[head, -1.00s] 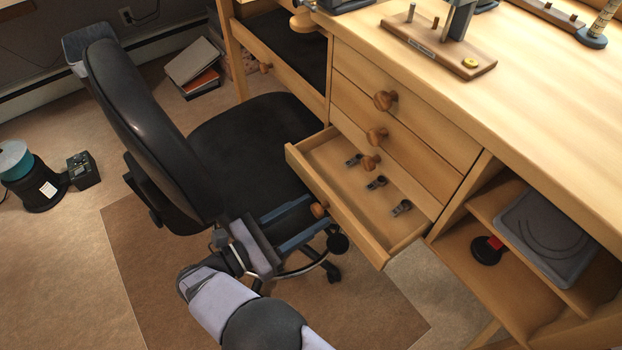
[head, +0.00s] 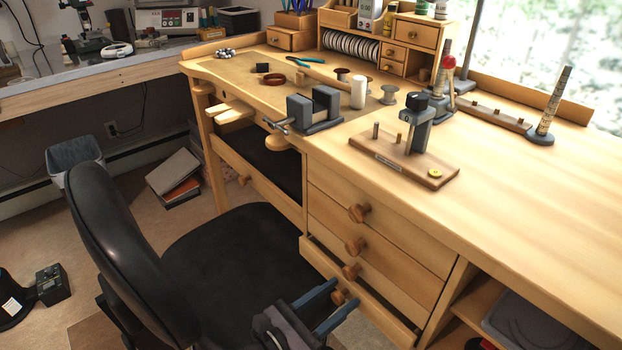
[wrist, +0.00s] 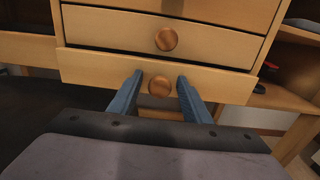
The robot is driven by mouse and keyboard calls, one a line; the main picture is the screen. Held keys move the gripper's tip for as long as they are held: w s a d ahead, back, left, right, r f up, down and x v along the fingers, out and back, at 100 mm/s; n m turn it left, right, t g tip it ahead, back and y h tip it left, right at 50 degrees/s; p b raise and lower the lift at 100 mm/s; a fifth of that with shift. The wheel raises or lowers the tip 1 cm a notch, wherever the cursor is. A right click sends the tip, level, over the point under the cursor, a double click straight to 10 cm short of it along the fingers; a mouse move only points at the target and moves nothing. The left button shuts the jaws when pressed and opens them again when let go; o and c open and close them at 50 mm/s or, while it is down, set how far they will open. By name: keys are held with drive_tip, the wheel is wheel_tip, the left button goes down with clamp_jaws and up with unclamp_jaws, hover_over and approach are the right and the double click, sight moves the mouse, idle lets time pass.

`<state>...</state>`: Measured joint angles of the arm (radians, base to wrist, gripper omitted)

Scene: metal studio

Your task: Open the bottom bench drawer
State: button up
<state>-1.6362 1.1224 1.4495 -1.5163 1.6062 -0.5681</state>
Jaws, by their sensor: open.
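The bottom bench drawer (head: 380,314) stands slightly out from the bench front, and its inside is mostly hidden. Its round wooden knob (head: 338,297) is near my gripper (head: 344,294), low in the head view. In the wrist view the drawer front (wrist: 95,69) fills the width ahead, with the knob (wrist: 159,86) between my two blue fingers (wrist: 160,77). The fingers are open, one on each side of the knob, with visible space on both sides. I cannot tell whether the tips touch the drawer front.
Closed drawers with knobs (head: 358,213) rise above the bottom one. A black office chair (head: 120,255) stands close on the left. An open shelf (head: 468,318) is on the right. The benchtop (head: 520,180) holds a vise (head: 322,110) and tools.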

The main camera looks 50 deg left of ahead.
drive_tip(key=s, duration=0.7)
drive_tip(key=w+a+r+n+y+p, duration=0.1)
drive_tip(key=r+y+p, duration=0.1)
drive_tip(key=r, duration=0.8)
drive_tip(key=w+a+r+n+y+p, duration=0.1)
drive_tip(key=a+r+n+y+p, duration=0.1)
drive_tip(key=r, duration=0.8)
drive_tip(key=w+a+r+n+y+p, duration=0.1)
drive_tip(key=w+r+p, duration=0.1)
drive_tip(key=r, duration=0.8)
drive_tip(key=shift+a+r+y+p, duration=0.25)
drive_tip(key=shift+a+y+p, duration=0.15)
drive_tip(key=shift+p, duration=0.5)
drive_tip(key=shift+w, duration=0.1)
drive_tip(key=shift+f, duration=0.1)
